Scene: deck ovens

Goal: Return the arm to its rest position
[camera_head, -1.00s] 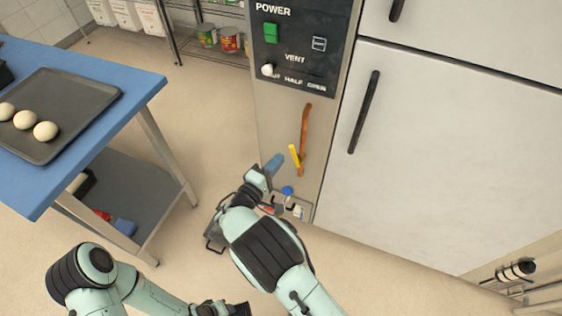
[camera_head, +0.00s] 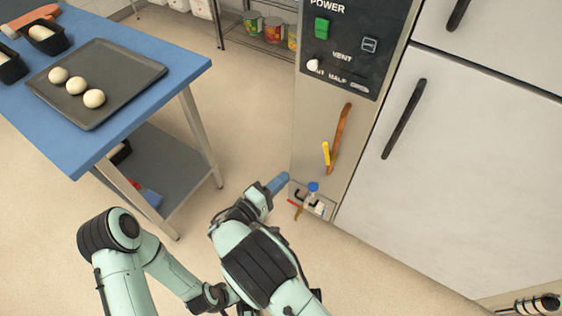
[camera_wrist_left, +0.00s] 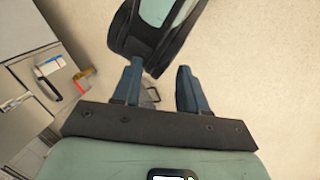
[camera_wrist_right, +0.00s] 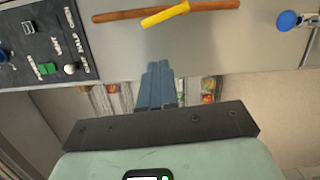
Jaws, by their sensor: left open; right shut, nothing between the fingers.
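The control column has a panel (camera_head: 352,50) with a green switch (camera_head: 321,28). A brown-handled tool with a yellow part (camera_head: 326,153) hangs below. A blue table (camera_head: 185,72) holds a tray (camera_head: 130,62) of dough balls. Oven doors (camera_head: 480,170) stand right.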

